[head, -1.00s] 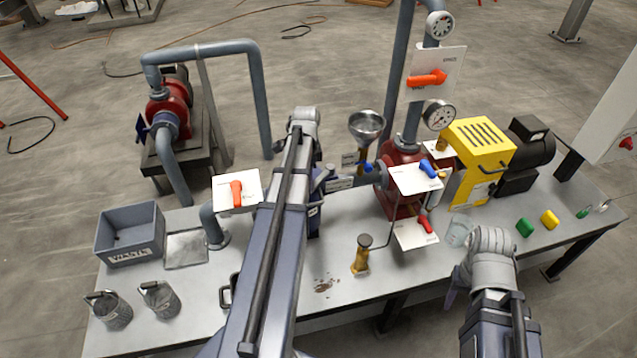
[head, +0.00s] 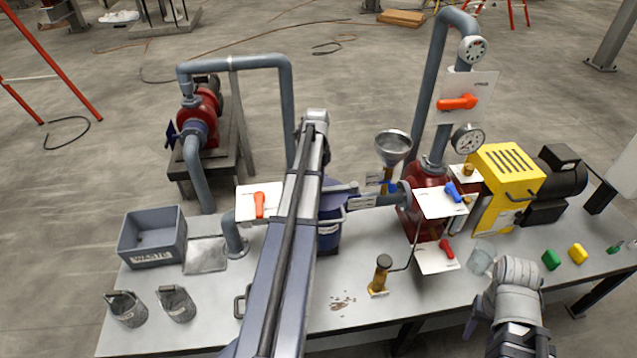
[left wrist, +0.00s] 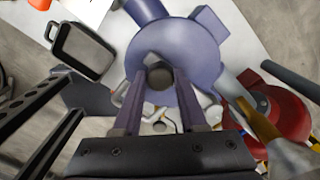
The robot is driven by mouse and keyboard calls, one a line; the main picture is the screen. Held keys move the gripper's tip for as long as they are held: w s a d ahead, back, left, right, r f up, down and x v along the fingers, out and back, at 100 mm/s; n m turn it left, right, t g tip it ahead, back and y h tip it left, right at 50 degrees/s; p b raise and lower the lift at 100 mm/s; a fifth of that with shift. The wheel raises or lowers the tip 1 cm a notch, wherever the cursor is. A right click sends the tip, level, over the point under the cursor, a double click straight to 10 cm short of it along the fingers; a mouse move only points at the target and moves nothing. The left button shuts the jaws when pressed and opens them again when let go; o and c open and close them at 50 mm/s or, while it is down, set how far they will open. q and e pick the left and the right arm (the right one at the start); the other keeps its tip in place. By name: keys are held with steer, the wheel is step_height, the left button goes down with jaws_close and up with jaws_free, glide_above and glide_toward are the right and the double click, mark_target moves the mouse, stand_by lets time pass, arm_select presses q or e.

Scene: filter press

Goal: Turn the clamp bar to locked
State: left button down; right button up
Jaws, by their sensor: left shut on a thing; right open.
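The blue-purple filter housing (head: 328,238) stands on the bench, largely hidden behind my left arm in the head view. Its round lid (left wrist: 200,55) fills the upper middle of the left wrist view. My left gripper (left wrist: 160,82) is over the lid with a finger on each side of a grey round knob (left wrist: 160,74). It is shut on the clamp bar, of which only short silvery pieces (left wrist: 206,100) show around the fingers. The bar's exact angle is hidden. My right gripper (head: 488,308) is open near the bench's front right, apart from the housing; its fingers are mostly hidden.
A grey waste bin (head: 152,240) and two mesh baskets (head: 176,303) stand at left. A red pump (head: 428,190), a funnel (head: 394,148), valve panels (head: 440,203) and a yellow guard (head: 506,172) crowd the right.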

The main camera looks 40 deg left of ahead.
arm_select(q)
steer(key=shift+w+a, duration=0.15)
steer(key=shift+a, duration=0.05)
stand_by(0.4)
steer(key=shift+c, duration=2.2)
jaws_free()
step_height(320, 180, up, 8)
steer(key=p, duration=0.8)
steer(key=shift+f, duration=0.1)
steer(key=shift+d, duration=0.1)
